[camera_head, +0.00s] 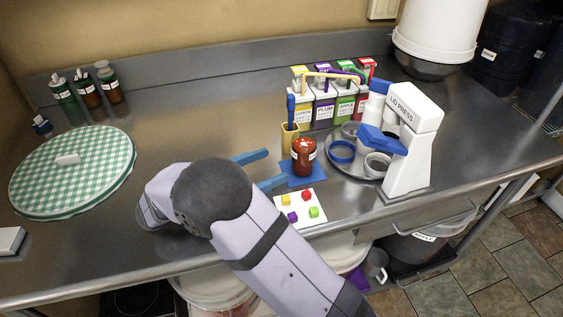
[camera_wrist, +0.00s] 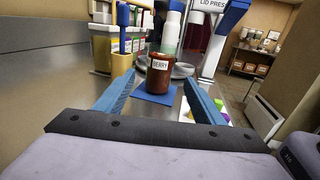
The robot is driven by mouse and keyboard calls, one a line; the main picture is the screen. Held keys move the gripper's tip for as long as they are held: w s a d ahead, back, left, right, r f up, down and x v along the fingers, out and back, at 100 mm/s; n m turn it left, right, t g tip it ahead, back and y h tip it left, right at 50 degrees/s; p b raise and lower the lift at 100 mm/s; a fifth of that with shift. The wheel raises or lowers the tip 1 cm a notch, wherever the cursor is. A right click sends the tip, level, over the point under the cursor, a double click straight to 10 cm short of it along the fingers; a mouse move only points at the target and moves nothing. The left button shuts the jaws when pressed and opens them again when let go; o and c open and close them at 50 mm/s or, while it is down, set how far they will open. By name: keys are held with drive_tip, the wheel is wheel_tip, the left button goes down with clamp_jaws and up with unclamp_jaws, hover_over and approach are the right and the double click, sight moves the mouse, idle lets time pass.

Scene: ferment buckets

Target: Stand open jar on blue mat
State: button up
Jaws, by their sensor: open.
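The jar (camera_head: 304,155) holds a red-brown content and stands upright on the blue mat (camera_head: 288,181). In the wrist view the jar (camera_wrist: 159,76) shows a label reading "BERRY", and the blue mat (camera_wrist: 152,95) lies under it. No lid can be made out on the jar in the head view. My gripper (camera_head: 269,168) is open, its two blue fingers pointing at the jar from the left. In the wrist view my gripper (camera_wrist: 160,92) has the jar between and beyond its fingertips, with visible space on both sides.
A white lid press (camera_head: 411,140) stands right of the jar, by a round tray (camera_head: 341,172) with a blue ring. Several labelled cartons (camera_head: 324,106) stand behind. A white card (camera_head: 315,216) with coloured cubes lies in front.

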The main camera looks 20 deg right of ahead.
drive_tip(key=shift+v, duration=0.95)
drive_tip(key=s+d+r+m+g+y+p, duration=0.2)
drive_tip(key=s+d+r+m+y+p, duration=0.2)
drive_tip(key=d+r+m+y+p, duration=0.45)
drive_tip(key=s+f+g, duration=0.1)
drive_tip(key=s, duration=0.1)
drive_tip(key=s+f+m+g+p, duration=0.1)
drive_tip(key=s+f, duration=0.1)
drive_tip(key=s+d+f+g+y+p, duration=0.1)
drive_tip(key=s, duration=0.1)
drive_tip(key=shift+s+d+f, duration=0.1)
drive_tip(key=shift+s+f, duration=0.25)
drive_tip(key=shift+f, duration=0.05)
drive_tip(key=shift+s+a+f+m+t+y+p, duration=0.15)
drive_tip(key=shift+s+a+f+m+y+p, duration=0.5)
drive_tip(key=shift+s+m+y, duration=0.9)
drive_tip(key=shift+s+a+f+m+t+y+p, duration=0.3)
drive_tip(key=shift+s+a+f+m+y, duration=0.7)
drive_tip(key=shift+m, duration=1.15)
drive_tip(key=shift+s+a+f+m+t+y+p, duration=0.1)
drive_tip(key=shift+s+a+f+m+y+p, duration=0.5)
drive_tip(key=shift+m+y, duration=1.1)
